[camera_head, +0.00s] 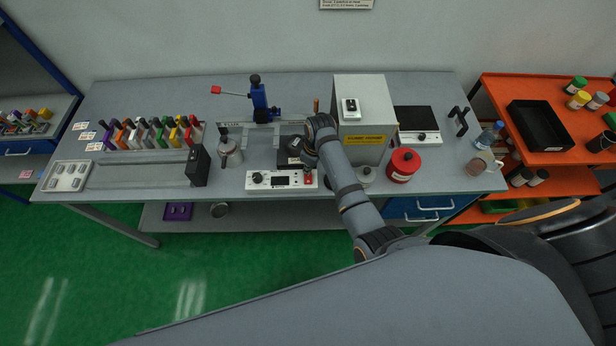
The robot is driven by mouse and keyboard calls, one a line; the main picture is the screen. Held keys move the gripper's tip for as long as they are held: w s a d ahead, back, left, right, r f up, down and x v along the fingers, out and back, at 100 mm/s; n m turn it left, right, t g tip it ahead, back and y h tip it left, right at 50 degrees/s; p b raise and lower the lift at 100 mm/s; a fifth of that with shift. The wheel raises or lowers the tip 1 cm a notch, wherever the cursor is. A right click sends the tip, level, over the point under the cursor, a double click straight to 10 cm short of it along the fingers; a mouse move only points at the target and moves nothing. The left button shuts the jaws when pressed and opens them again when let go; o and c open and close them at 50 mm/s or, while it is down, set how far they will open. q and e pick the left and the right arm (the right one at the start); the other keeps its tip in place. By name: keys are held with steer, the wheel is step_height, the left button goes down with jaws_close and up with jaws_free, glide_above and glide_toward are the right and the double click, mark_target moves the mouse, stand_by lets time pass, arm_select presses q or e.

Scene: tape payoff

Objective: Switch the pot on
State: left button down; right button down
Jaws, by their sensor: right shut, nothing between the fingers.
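A white control box (268,181) with a black knob, a dark display and a red switch (308,179) at its right end sits at the front edge of the grey bench. A dark unit (288,152), which may be the pot, stands just behind it, partly hidden by my right arm. My right gripper (307,170) is shut and empty, pointing down right by the red switch. I cannot tell whether it touches the switch. The switch's position and the display's reading are too small to make out. My left gripper is not in view.
A tall grey cabinet (374,88) with a yellow label stands right behind my right forearm. A red canister (403,165) is to the right. A metal pot-like can (230,152) and a black block (197,166) stand to the left. A blue lever press (260,98) is behind.

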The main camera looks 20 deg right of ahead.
steer(key=shift+f+b, duration=0.5)
steer(key=shift+f, duration=0.45)
stand_by(0.6)
step_height(320, 180, up, 3)
steer(key=p, duration=0.2)
steer(key=shift+p, duration=0.3)
steer(key=shift+r, duration=2)
